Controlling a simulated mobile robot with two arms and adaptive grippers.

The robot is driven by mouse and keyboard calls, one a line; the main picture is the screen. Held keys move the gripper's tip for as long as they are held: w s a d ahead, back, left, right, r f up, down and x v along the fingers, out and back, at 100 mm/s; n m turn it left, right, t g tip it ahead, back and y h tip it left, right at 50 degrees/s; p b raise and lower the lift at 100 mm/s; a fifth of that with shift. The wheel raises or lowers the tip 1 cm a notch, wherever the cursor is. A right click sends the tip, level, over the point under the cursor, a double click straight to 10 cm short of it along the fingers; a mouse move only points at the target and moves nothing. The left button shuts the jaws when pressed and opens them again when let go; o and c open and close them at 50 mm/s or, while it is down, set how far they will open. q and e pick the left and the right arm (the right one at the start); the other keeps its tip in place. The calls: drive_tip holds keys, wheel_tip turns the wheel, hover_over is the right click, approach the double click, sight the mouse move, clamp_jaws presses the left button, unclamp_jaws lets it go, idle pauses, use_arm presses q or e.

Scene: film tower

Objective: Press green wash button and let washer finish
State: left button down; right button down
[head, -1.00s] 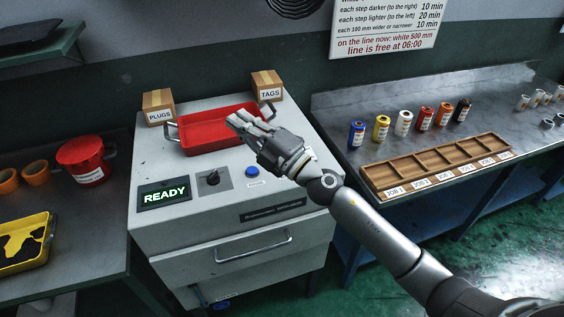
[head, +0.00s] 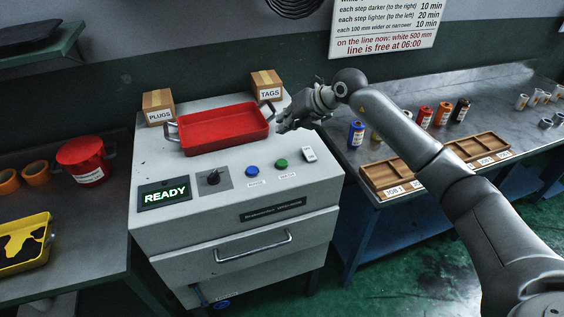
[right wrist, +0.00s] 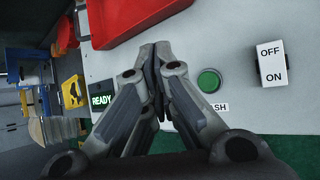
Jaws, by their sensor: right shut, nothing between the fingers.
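The white washer (head: 310,187) stands in the middle of the head view. Its display (head: 165,195) reads READY. The green wash button (head: 281,164) sits on its top panel, right of a blue button (head: 252,172). It also shows in the right wrist view (right wrist: 209,82), beside a partly hidden label ending in "ASH". My right gripper (head: 281,128) is shut and empty, held above the panel behind and apart from the green button. In the right wrist view its closed fingers (right wrist: 157,50) lie left of the button. My left gripper is not in view.
A red tray (head: 225,131) lies on the washer top, with boxes PLUGS (head: 158,107) and TAGS (head: 267,85) behind it. A black knob (head: 213,178) and an OFF/ON switch (right wrist: 271,63) share the panel. A wooden rack (head: 392,176) and coloured canisters stand on the right bench.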

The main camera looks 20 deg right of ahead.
sight(284, 160)
drive_tip(key=shift+f, duration=0.15)
drive_tip(key=shift+f+b, duration=2.9)
drive_tip(key=shift+f, duration=1.4)
drive_tip(key=shift+f, duration=0.4)
drive_tip(key=shift+f+b, duration=0.5)
drive_tip(key=shift+b, duration=0.05)
drive_tip(key=shift+r+p, duration=0.65)
drive_tip(key=shift+r, duration=0.25)
drive_tip(key=shift+r+p, duration=1.65)
drive_tip(key=shift+r, duration=0.85)
